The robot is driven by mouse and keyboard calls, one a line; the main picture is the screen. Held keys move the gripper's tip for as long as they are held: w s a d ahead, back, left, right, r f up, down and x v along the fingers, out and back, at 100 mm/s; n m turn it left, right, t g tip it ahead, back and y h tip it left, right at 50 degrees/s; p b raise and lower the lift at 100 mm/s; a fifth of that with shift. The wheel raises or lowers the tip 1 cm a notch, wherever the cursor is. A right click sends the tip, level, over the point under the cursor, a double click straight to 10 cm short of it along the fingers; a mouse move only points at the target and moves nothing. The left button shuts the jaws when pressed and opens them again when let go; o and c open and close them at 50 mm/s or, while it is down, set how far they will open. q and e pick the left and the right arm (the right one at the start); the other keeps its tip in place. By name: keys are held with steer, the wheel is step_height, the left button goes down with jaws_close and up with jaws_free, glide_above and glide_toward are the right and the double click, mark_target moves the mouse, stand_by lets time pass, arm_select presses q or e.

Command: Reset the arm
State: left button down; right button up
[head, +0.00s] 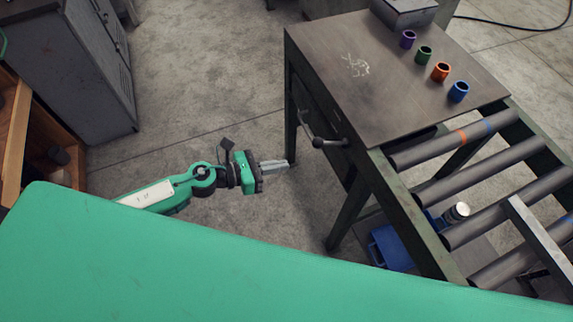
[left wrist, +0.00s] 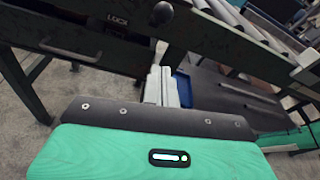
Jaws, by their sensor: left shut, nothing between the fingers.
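My left gripper (head: 275,164) reaches in from the left in the head view, over the floor and short of the workbench. Its fingers are shut with nothing between them. The shut fingers also show in the left wrist view (left wrist: 161,86), pointing toward the bench's lower frame. My right gripper is not in view.
The workbench (head: 375,110) bears a purple ring (head: 408,39), a green ring (head: 424,55), an orange ring (head: 441,71) and a blue ring (head: 459,91). A roller stand (head: 470,180) adjoins it. A blue bin (head: 388,248) sits below. Grey cabinet (head: 75,70) at left; open floor (head: 210,90) between.

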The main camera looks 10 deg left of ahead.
arm_select(q)
steer(key=shift+a, duration=0.1)
stand_by(0.5)
